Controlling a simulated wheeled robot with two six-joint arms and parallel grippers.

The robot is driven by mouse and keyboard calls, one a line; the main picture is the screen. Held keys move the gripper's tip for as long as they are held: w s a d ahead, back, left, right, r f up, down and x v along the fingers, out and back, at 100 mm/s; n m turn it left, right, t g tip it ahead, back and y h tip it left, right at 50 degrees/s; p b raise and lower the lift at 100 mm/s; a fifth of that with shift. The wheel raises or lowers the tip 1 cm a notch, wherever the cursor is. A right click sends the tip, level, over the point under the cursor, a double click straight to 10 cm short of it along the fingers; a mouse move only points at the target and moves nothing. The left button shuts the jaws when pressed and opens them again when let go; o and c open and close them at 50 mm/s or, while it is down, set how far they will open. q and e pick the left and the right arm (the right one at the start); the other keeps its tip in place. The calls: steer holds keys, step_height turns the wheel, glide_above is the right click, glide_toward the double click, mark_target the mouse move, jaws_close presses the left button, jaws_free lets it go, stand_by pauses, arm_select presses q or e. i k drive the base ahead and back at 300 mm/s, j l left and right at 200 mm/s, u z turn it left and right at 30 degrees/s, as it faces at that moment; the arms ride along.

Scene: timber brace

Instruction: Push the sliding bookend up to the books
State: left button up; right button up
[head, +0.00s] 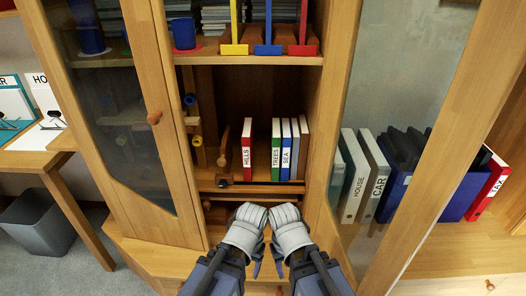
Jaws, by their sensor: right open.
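A row of books stands on the middle cabinet shelf: a red book labelled HILLS (247,143), then, past a gap, a green book labelled TREES (276,149), a blue book labelled SEA (286,149) and slim white-spined ones at the right wall. A wooden upright (225,146), which looks like the sliding bookend, stands left of the red book, with a small dark piece (223,181) low in front. My left gripper (248,229) and right gripper (288,226) are side by side below the shelf, apart from the books. The right is open; the left's fingers are unclear.
Glass-paned doors (154,118) flank the shelf. Binders labelled HOUSE (353,176) and CAR (374,178) show at right. Coloured dividers (268,49) and a blue cup (183,33) stand on the shelf above. A grey bin (38,222) is on the floor at left.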

mark_target(225, 161)
steer(key=k+j, duration=0.7)
steer(key=k, duration=0.2)
